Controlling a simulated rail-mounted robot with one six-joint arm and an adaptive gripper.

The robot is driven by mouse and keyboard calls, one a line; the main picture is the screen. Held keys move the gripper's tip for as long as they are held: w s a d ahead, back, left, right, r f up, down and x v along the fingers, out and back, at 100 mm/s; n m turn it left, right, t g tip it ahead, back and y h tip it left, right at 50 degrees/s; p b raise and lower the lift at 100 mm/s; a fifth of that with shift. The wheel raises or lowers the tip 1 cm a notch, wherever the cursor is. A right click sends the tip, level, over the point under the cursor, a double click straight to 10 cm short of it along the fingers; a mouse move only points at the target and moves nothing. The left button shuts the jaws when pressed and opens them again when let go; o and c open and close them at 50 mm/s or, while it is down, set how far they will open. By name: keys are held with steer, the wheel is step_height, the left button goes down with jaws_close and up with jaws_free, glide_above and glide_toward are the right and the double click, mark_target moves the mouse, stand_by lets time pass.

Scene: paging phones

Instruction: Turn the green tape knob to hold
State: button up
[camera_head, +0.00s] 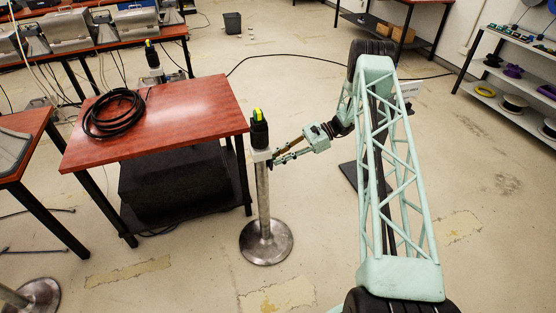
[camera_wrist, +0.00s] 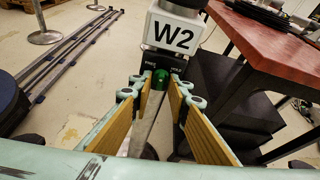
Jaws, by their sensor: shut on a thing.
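The green tape knob (camera_wrist: 160,79) is on the dark face below a white block marked W2 (camera_wrist: 174,32) in the wrist view. Small labels FREE at left and HOLD at right sit just above it. My gripper (camera_wrist: 161,84) has its two yellow-padded fingers on either side of the knob, shut on it at the tips. Which label the knob points to is too small to tell. In the head view my gripper (camera_head: 273,159) reaches leftward to the head of a metal post (camera_head: 264,205) with a black and yellow-green top (camera_head: 259,128); the knob is hidden there.
A red-topped table (camera_head: 185,125) with a coiled black cable (camera_head: 113,114) stands close to the left of the post. The post's round base (camera_head: 266,243) rests on the floor. A shelf (camera_head: 510,95) with spools is at far right. Floor around the post's front is clear.

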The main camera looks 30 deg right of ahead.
steer(key=shift+w+f+m+g+y+b, duration=0.1)
steer(key=shift+m+g+y+b, duration=0.2)
steer(key=shift+m+g+b, duration=1.1)
steer(key=shift+w+f+m+g+y+b, duration=0.1)
steer(key=shift+m+g+y+b, duration=0.2)
steer(key=shift+m+g+b, duration=1.05)
steer(key=shift+r+m+t, duration=0.1)
steer(key=shift+m+t, duration=0.25)
steer(key=shift+m, duration=0.5)
steer(key=o, duration=0.8)
steer(key=shift+d, duration=0.15)
steer(key=v, duration=0.7)
steer(key=shift+w+d+r, duration=0.1)
